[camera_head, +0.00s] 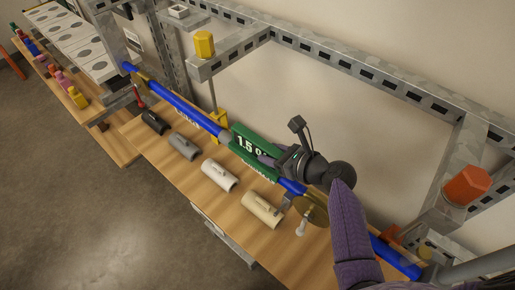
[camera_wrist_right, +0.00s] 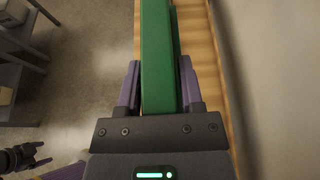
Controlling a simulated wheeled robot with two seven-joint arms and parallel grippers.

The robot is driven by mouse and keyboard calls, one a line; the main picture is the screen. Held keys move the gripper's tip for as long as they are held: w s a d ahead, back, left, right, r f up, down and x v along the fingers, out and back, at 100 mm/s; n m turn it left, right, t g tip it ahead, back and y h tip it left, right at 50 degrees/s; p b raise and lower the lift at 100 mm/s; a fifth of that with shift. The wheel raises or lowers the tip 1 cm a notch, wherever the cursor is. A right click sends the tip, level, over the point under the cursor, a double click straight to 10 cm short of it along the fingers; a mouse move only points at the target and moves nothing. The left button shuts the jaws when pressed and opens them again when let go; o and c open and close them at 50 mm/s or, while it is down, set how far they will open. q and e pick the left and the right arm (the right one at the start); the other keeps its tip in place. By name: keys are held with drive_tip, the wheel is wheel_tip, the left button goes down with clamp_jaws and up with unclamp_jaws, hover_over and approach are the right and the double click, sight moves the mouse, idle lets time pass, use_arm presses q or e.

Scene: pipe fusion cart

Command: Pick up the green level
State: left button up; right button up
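The green level (camera_head: 250,146), with white "1.5" lettering, lies along the blue pipe (camera_head: 180,104) above the wooden shelf in the head view. My right gripper (camera_head: 268,160) reaches its right end. In the right wrist view the level (camera_wrist_right: 158,60) runs away from me between the purple fingers of the right gripper (camera_wrist_right: 160,92), which look pressed against both its sides. Whether the level is clear of the pipe, I cannot tell. My left gripper (camera_wrist_right: 28,160) appears small at the lower left of the wrist view, its fingers apart and empty.
Several pipe couplers, including a cream one (camera_head: 262,209) and a grey one (camera_head: 184,146), lie along the wooden shelf (camera_head: 290,255). A yellow clamp (camera_head: 217,122) stands beside the level. A perforated metal frame (camera_head: 350,66) with an orange knob (camera_head: 466,184) stands behind and to the right.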

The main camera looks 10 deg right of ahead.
clamp_jaws()
